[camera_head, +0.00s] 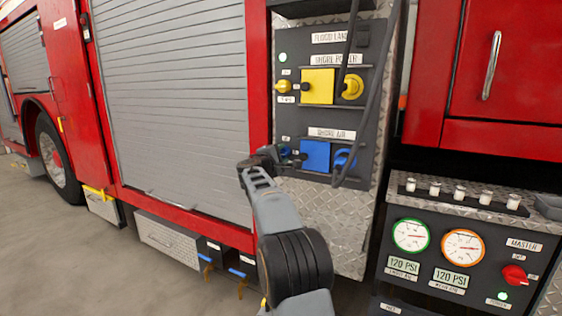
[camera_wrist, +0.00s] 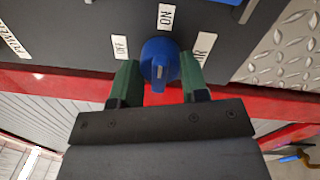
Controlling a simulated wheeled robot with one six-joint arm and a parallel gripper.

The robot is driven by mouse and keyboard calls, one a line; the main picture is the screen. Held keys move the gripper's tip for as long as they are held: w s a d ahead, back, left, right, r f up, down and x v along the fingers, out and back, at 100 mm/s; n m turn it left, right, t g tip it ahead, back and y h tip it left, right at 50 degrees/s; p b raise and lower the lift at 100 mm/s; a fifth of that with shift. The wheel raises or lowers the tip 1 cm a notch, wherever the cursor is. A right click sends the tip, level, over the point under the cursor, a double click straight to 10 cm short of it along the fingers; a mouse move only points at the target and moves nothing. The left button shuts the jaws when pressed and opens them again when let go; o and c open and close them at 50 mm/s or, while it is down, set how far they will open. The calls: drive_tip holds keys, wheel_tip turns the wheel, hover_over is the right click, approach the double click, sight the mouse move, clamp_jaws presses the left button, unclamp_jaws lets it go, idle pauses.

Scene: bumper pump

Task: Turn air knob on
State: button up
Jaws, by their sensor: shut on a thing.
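The blue air knob (camera_wrist: 160,58) sits on the dark panel between the two green fingers of my gripper (camera_wrist: 158,84) in the wrist view. My gripper is shut on it, with a finger on each side. An OFF label (camera_wrist: 120,47) is left of the knob and an ON label (camera_wrist: 166,17) is above it. A pale mark shows on the knob's face, but I cannot tell which label it points to. In the head view my gripper (camera_head: 270,156) reaches the panel's lower left and hides most of the knob (camera_head: 285,150).
A blue square cover (camera_head: 315,155) and a blue fitting (camera_head: 345,158) are right of the knob. Yellow parts (camera_head: 318,86) sit above. Dark cables (camera_head: 366,110) hang over the panel's right side. A gauge panel (camera_head: 440,255) with a red MASTER knob (camera_head: 514,275) is lower right.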

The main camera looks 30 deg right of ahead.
drive_tip(key=shift+r+m, duration=0.1)
drive_tip(key=shift+m, duration=0.2)
drive_tip(key=o, duration=0.9)
drive_tip(key=shift+o, duration=0.2)
drive_tip(key=b+v, duration=0.1)
drive_tip(key=v, duration=1.2)
drive_tip(key=shift+a, duration=0.4)
drive_tip(key=shift+s, duration=0.15)
drive_tip(key=s+a+r+m+g+y+p, duration=0.1)
drive_tip(key=s+a+m+y+p, duration=0.1)
drive_tip(key=s+a+y+p, duration=0.3)
drive_tip(key=s+a+r+m+g+y+p, duration=0.1)
drive_tip(key=s+a+y+p, duration=0.5)
drive_tip(key=s+p, duration=0.7)
drive_tip(key=s+a+r+m+g+y+p, duration=0.1)
drive_tip(key=s+a+m+g+y+p, duration=0.2)
drive_tip(key=s+a+m+y+p, duration=0.2)
drive_tip(key=s+a+p, duration=0.2)
drive_tip(key=s+p, duration=0.2)
drive_tip(key=p, duration=0.2)
